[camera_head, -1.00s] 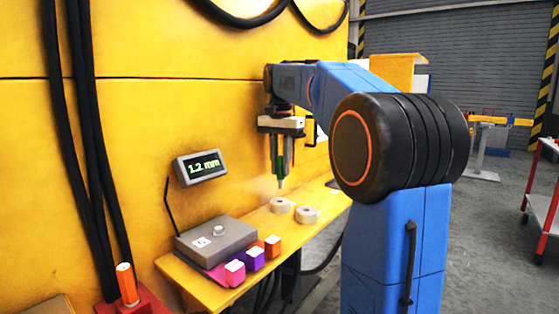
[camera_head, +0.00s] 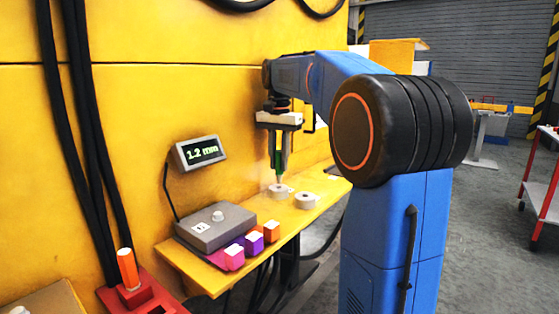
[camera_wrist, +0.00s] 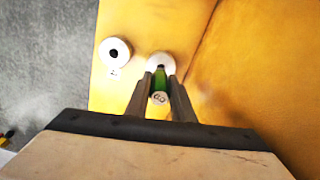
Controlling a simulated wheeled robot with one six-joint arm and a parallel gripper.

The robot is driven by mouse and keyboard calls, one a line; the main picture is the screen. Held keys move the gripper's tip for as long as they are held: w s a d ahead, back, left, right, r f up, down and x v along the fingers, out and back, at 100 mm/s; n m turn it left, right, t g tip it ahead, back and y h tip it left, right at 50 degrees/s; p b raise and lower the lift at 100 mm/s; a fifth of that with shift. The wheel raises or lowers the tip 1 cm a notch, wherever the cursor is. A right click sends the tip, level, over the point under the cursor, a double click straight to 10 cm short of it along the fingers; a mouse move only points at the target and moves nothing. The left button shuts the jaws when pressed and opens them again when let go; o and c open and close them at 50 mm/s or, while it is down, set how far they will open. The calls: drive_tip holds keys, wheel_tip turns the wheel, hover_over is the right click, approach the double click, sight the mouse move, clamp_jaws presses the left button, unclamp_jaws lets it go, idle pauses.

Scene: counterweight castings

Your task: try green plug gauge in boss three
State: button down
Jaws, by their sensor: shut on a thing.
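My gripper (camera_head: 279,163) is shut on the green plug gauge (camera_wrist: 160,78), which hangs about upright between the fingers. In the head view the gauge's lower tip is at or just above the top of the left pale ring-shaped boss (camera_head: 278,191). Whether it has entered the hole is not clear. In the wrist view the gauge and fingers cover much of this boss (camera_wrist: 158,57), and its hole is hidden. The other boss (camera_head: 306,200) stands to the right and shows an open dark hole in the wrist view (camera_wrist: 104,52).
A grey box (camera_head: 215,232) and pink, purple and orange blocks (camera_head: 254,243) sit on the yellow shelf (camera_head: 208,280). A display (camera_head: 198,152) on the yellow wall reads 1.2 mm. An orange plug (camera_head: 127,267) stands in a red holder (camera_head: 135,293) at lower left.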

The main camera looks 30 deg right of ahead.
drive_tip(key=shift+w+a+f, duration=0.1)
drive_tip(key=shift+w+f, duration=0.05)
drive_tip(key=shift+f, duration=0.6)
idle(1.1)
idle(0.3)
drive_tip(key=c, duration=1.5)
unclamp_jaws()
drive_tip(key=shift+o, duration=0.2)
drive_tip(key=shift+r, duration=0.1)
wheel_tip(320, 180, up, 18)
